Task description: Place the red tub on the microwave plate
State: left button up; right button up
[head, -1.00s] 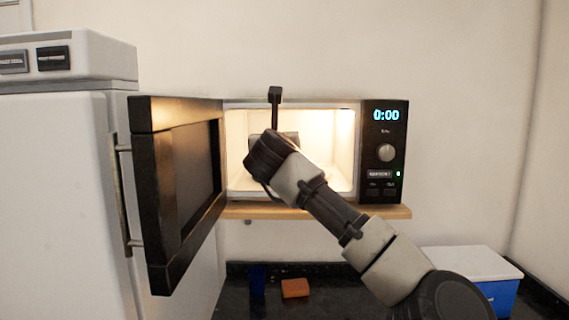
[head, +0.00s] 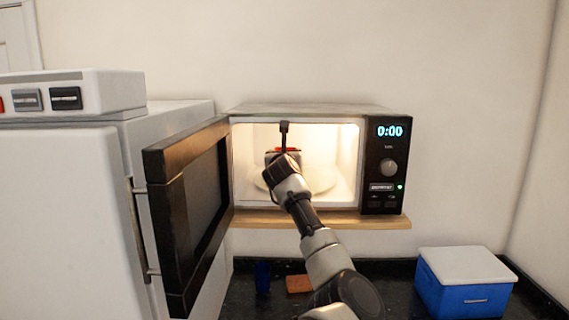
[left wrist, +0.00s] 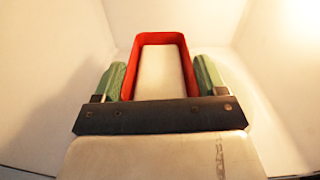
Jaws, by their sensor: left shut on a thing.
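The red tub (head: 288,150) shows as a thin red strip inside the lit microwave, mostly hidden behind my wrist in the head view. In the left wrist view the red tub (left wrist: 160,38) is an open rectangular frame with a pale inside, between two green finger pads. My left gripper (left wrist: 160,78) is shut on it; in the head view this gripper (head: 283,158) is within the microwave opening. The pale round microwave plate (head: 322,182) lies on the cavity floor, partly hidden by my arm. I cannot tell whether the tub touches it. My right gripper is out of view.
The microwave door (head: 190,215) stands wide open to the left. The microwave sits on a wooden shelf (head: 370,221). Below are a blue box with a white lid (head: 465,285), an orange-brown block (head: 299,284) and a dark blue item (head: 262,277) on the dark counter.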

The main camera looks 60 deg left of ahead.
pick_arm(q)
jog(key=shift+a+f+p, duration=0.1)
jog(key=shift+f+p, duration=1.15)
jog(key=shift+f, duration=0.1)
jog(key=shift+w+a+f, duration=0.15)
jog(key=shift+a+f, duration=0.1)
jog(key=shift+f, duration=0.15)
jog(key=shift+d+f, duration=0.1)
jog(key=shift+f, duration=0.05)
jog(key=o, duration=1)
jog(key=shift+c, duration=0.2)
jog(key=shift+o, duration=1)
